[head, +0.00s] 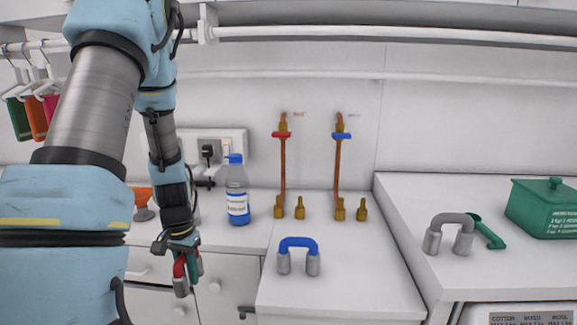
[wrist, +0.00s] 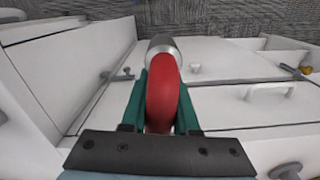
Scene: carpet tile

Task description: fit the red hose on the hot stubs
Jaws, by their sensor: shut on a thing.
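The red hose (head: 179,268), a short bend with a grey end (head: 181,287), hangs in my gripper (head: 190,265) in front of the cabinet fronts, left of and below the white counter. In the wrist view the teal fingers of my gripper (wrist: 163,85) are shut on the red hose (wrist: 161,105), with one grey end (wrist: 162,43) beyond them. The other end is hidden. The hot stubs, a left brass stub (head: 279,207) and a right brass stub (head: 299,209), stand upright below the red-handled valve (head: 282,135), apart from the hose.
The blue hose (head: 298,243) stands at the counter's front. Brass stubs (head: 361,210) are below the blue-handled valve (head: 341,136). A blue-capped bottle (head: 238,195) stands left of the hot stubs. A grey hose (head: 453,220), green scoop (head: 490,235) and green box (head: 545,205) are right.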

